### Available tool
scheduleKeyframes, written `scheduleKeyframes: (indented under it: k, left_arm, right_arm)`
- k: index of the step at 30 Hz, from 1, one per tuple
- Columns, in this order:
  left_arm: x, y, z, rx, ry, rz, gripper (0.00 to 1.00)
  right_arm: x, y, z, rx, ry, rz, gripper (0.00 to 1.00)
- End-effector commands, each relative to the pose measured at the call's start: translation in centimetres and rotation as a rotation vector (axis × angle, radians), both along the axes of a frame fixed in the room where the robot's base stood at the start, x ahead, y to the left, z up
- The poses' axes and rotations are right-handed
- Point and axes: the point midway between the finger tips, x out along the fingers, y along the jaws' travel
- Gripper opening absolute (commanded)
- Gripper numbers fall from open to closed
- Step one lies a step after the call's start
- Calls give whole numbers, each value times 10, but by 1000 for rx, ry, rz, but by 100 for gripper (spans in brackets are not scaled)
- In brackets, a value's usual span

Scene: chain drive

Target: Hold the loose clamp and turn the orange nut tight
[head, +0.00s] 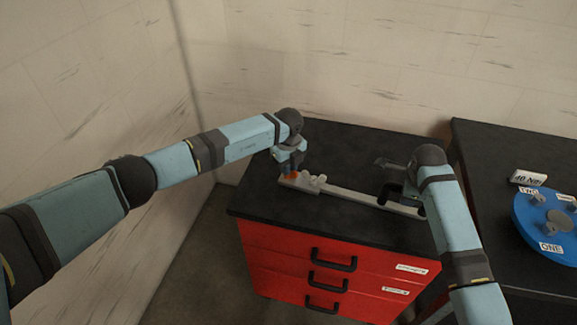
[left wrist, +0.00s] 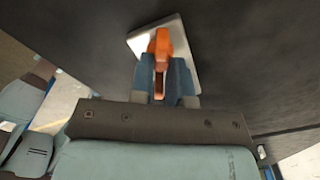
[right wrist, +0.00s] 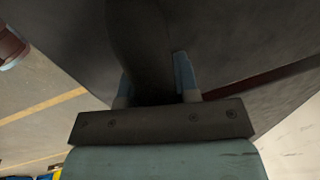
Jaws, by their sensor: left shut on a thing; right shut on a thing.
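The orange nut (head: 289,178) sits at the left end of a pale grey bar on the black bench top. My left gripper (head: 290,161) is over it, and in the left wrist view the orange piece (left wrist: 161,48) lies between the blue fingers, which are shut on it. My right gripper (right wrist: 155,78) is shut on a dark, thick piece (right wrist: 138,40) that looks like the clamp. In the head view a dark part (head: 387,192) of it shows beside the right wrist, at the bar's right end. The right fingertips are mostly hidden there.
The pale grey bar (head: 352,197) lies along the red drawer cabinet's top (head: 330,140). Small pale lumps (head: 314,181) stand near the nut. A second dark table at right carries a blue disc (head: 540,222) and a label block (head: 528,178). A wall stands behind.

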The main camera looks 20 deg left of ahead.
Motion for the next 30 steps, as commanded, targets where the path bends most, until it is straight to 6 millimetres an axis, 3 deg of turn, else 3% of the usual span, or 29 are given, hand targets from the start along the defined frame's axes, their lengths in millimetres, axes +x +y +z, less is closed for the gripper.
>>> scheduleKeyframes:
  k: [30]
  left_arm:
    - [0,0,1,1,-2,-933,0]
  right_arm:
    - [0,-1,0,-1,0,0,0]
